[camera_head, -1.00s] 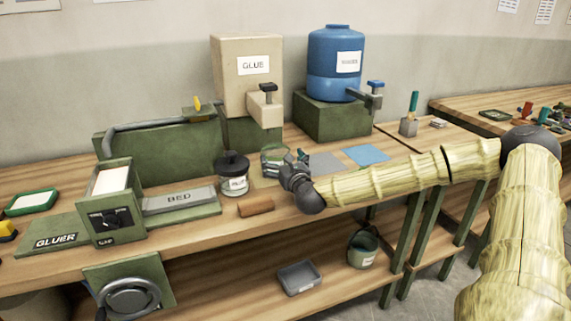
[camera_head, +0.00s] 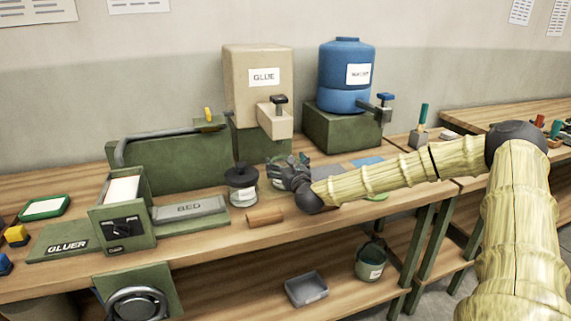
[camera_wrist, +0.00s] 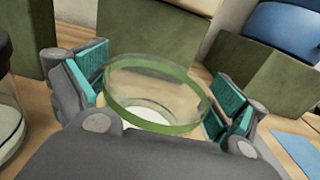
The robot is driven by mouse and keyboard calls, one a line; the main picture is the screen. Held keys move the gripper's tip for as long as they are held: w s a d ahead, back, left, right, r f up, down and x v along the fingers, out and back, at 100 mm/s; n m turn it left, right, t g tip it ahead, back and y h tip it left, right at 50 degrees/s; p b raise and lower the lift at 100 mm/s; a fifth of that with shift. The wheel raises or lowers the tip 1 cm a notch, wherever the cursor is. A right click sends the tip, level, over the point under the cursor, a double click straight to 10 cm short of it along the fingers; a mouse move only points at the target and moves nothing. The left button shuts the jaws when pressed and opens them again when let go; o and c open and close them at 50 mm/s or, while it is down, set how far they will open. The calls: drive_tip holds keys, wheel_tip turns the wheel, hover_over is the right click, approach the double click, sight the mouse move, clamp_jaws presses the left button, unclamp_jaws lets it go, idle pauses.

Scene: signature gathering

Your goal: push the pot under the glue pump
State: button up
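The pot is a clear glass dish with a green band (camera_wrist: 152,116), upright in the wrist view between my gripper's two fingers. My gripper (camera_head: 282,171) is low over the bench in the head view and hides most of the pot there. In the wrist view the gripper (camera_wrist: 160,92) is open, with a teal pad on each side of the pot. I cannot tell whether either pad touches the glass. The glue pump is a beige tank labelled GLUE (camera_head: 264,77) with a spout block (camera_head: 275,122), just behind and above my gripper.
A black-lidded jar (camera_head: 242,187) stands close to the left of my gripper. A brown block (camera_head: 265,217) lies in front. The blue water tank (camera_head: 345,75) on its green stand is at the back right. A blue sheet (camera_wrist: 298,152) lies to the right.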

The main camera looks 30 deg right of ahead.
drive_tip(key=c, duration=0.7)
drive_tip(key=shift+a, duration=0.1)
drive_tip(key=shift+w+a+b, duration=0.2)
drive_tip(key=shift+a+b, duration=0.4)
drive_tip(key=shift+a, duration=0.25)
drive_tip(key=o, duration=1)
drive_tip(key=shift+o, duration=0.2)
drive_tip(key=shift+s, duration=0.1)
drive_tip(key=v, duration=1.1)
drive_tip(key=shift+s+a, duration=0.1)
drive_tip(key=shift+s, duration=0.3)
drive_tip(key=shift+f, duration=0.1)
